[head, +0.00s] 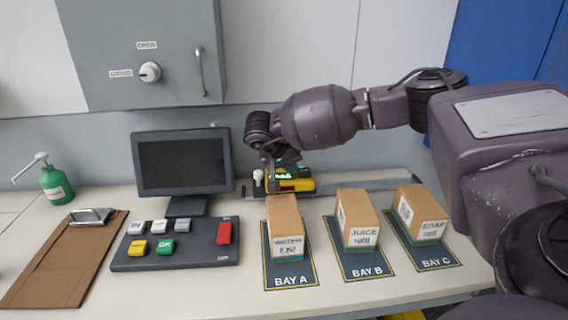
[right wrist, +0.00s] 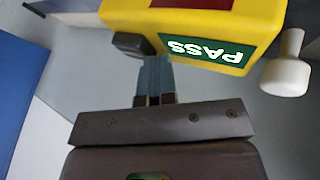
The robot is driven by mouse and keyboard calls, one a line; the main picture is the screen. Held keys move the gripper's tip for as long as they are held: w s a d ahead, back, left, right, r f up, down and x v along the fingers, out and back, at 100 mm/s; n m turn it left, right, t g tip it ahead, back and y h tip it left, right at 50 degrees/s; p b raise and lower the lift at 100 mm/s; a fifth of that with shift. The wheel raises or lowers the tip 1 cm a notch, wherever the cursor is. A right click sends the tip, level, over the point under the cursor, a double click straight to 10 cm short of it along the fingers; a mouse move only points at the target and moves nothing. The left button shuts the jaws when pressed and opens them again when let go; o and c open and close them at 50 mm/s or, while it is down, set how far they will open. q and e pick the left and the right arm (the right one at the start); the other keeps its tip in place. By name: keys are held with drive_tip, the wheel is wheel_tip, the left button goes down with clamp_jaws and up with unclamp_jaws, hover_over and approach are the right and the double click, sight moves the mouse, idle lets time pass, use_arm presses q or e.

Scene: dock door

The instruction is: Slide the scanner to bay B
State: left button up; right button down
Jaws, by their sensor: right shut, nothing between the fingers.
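The yellow scanner (head: 297,185) sits on a grey rail (head: 355,187) behind the Bay A box, at the rail's left part. In the right wrist view the scanner (right wrist: 240,22) shows a green panel reading PASS and a dark block at one lower corner. A white knob (head: 258,176) stands just left of the scanner; it also shows in the right wrist view (right wrist: 288,70). My right gripper (head: 270,163) is shut and empty, its fingertips (right wrist: 154,72) close beside the scanner's dark block. I cannot tell whether they touch. The Bay B mat (head: 368,272) carries the JUICE box. My left gripper is not in view.
The WATER box (head: 284,240), JUICE box (head: 360,225) and SOAP box (head: 418,220) stand in front of the rail. A monitor (head: 182,165), button panel (head: 178,250), clipboard (head: 50,265) and green pump bottle (head: 55,185) are to the left. A grey cabinet (head: 110,50) hangs above.

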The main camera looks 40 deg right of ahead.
drive_tip(key=s+d+p, duration=0.1)
drive_tip(key=s+d, duration=0.1)
drive_tip(key=d, duration=0.1)
drive_tip(key=s+d+p, duration=0.1)
drive_tip(key=s+d, duration=0.1)
drive_tip(key=d, duration=0.2)
drive_tip(key=s+d+p, duration=0.1)
drive_tip(key=s+d, duration=0.1)
drive_tip(key=d, duration=0.2)
drive_tip(key=shift+s+r, duration=0.15)
drive_tip(key=shift+s, duration=0.25)
drive_tip(key=shift+s+d, duration=0.3)
drive_tip(key=shift+d, duration=0.15)
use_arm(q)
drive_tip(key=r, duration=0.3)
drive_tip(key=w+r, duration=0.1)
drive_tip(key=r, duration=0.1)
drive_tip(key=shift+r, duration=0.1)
